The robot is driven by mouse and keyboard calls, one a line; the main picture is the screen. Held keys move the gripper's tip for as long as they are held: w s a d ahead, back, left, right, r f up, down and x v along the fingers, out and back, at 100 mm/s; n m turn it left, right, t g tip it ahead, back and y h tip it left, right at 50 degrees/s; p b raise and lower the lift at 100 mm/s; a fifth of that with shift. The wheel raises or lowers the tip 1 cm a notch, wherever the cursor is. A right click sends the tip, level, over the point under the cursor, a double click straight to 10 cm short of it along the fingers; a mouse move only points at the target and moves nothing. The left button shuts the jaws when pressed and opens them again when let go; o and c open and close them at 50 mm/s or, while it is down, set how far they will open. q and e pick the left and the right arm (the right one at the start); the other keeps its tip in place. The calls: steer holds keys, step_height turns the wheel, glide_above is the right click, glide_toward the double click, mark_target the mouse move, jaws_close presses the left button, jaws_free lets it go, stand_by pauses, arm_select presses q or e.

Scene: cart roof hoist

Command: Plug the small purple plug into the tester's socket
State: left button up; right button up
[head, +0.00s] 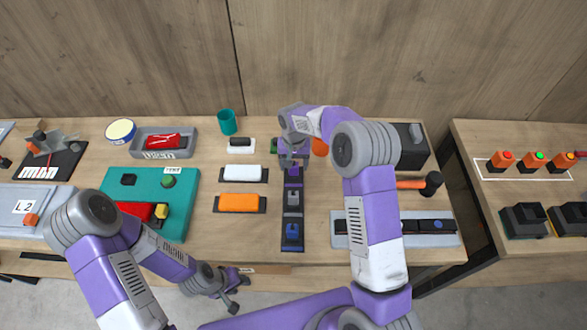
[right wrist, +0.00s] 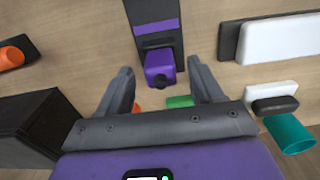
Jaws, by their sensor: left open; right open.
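The small purple plug (right wrist: 160,66) stands at the far end of a dark rack (head: 292,247); it also shows in the head view (head: 294,171). My right gripper (head: 293,161) is open over this end of the rack. In the right wrist view its fingers are spread on either side of the plug, and I cannot tell whether they touch it. A teal board with a small label (head: 150,188), apparently the tester, lies to the left; its socket is too small to make out surely. My left gripper (head: 240,294) is open and empty near the table's front edge.
The rack also holds a grey plug (head: 293,198) and a blue plug (head: 292,231). White (head: 242,173) and orange (head: 239,202) blocks lie between board and rack. A teal cup (head: 227,122) stands behind. A hammer (head: 430,184) lies to the right.

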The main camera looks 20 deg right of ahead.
step_height(320, 180, down, 2)
steer(key=shift+f, duration=0.1)
steer(key=c, duration=1.1)
steer(key=shift+o, duration=0.2)
